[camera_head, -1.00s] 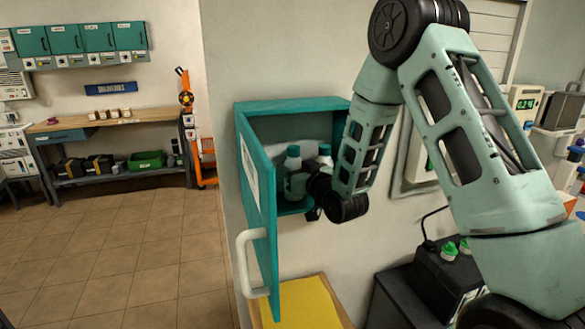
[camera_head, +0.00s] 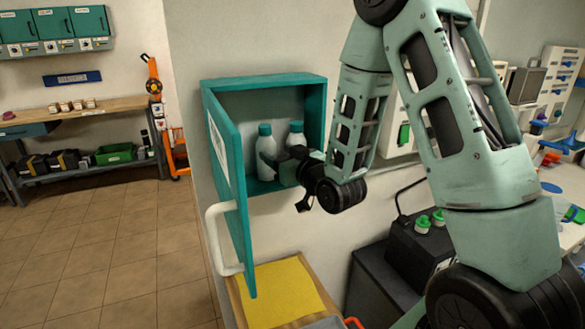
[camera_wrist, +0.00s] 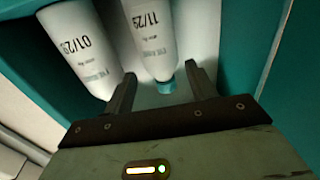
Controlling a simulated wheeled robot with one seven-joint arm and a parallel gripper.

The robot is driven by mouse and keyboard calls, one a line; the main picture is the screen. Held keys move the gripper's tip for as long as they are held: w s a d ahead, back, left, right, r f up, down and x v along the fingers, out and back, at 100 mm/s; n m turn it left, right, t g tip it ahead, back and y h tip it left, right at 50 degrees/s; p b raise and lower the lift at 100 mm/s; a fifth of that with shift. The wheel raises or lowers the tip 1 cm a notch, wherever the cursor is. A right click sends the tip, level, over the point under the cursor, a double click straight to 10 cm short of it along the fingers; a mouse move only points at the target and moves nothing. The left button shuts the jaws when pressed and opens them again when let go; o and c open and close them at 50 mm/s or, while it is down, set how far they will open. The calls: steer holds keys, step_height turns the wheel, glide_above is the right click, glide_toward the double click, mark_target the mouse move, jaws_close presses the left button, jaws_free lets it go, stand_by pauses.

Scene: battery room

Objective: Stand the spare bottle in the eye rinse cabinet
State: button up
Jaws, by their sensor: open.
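The eye rinse cabinet (camera_head: 262,83) is a teal wall box with its door (camera_head: 232,200) swung open to the left. Two white bottles with teal caps stand upright inside, side by side: a left bottle (camera_head: 262,146) and a right bottle (camera_head: 296,134). In the wrist view the left one (camera_wrist: 78,48) reads 01/29 and the other (camera_wrist: 150,32) reads 11/29. My gripper (camera_head: 283,163) is open at the cabinet's front. In the wrist view its fingers (camera_wrist: 162,82) are spread, with the 11/29 bottle's teal end in line between them. I cannot tell whether they touch it.
The white door handle (camera_head: 222,240) juts out at the left. A yellow-topped surface (camera_head: 280,290) lies below the cabinet, and a black box with green caps (camera_head: 418,245) stands at the right. A workbench (camera_head: 110,107) is at the back left, with open tiled floor before it.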

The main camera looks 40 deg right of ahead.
steer(key=shift+s+d+p, duration=0.1)
steer(key=shift+s+p, duration=2.7)
steer(key=shift+p, duration=3.35)
